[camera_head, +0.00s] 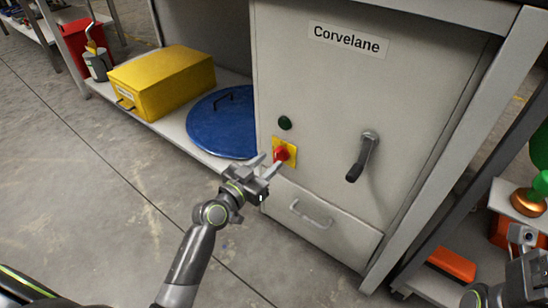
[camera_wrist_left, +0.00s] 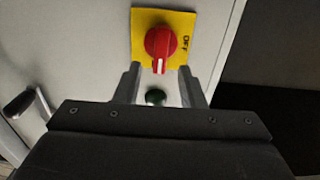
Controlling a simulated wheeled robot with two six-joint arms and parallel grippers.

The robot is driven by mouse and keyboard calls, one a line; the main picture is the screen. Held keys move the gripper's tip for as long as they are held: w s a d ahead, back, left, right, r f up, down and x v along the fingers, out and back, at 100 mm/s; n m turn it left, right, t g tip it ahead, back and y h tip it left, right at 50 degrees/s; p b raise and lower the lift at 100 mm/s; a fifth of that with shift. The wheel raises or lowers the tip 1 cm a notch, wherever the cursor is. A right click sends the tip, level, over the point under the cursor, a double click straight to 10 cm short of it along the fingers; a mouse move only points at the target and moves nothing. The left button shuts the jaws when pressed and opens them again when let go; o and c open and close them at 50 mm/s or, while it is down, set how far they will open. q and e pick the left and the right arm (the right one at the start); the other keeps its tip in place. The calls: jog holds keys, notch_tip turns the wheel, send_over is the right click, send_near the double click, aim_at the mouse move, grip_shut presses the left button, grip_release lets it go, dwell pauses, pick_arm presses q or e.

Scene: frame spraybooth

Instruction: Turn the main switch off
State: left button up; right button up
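The main switch is a red rotary knob (camera_head: 281,154) on a yellow plate (camera_head: 291,143), on the front of the grey Corvelane cabinet (camera_head: 330,90). In the left wrist view the knob (camera_wrist_left: 160,42) has a white mark pointing down, toward the green button, while the word OFF stands at the right of the plate. My left gripper (camera_head: 267,164) is open in front of the switch. In the wrist view its two fingers (camera_wrist_left: 159,86) are apart with nothing between them, and the knob shows just beyond the tips. My right arm (camera_head: 525,275) shows partly at the lower right; its fingers are unclear.
A dark green button (camera_head: 285,122) sits above the switch. A dark lever handle (camera_head: 362,158) juts out to its right, and a drawer with a handle (camera_head: 311,214) is below. A blue lid (camera_head: 222,122) and a yellow box (camera_head: 163,80) lie on the left shelf.

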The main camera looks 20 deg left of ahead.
aim_at(275, 156)
pick_arm(q)
jog(key=shift+x, duration=1.75)
grip_shut()
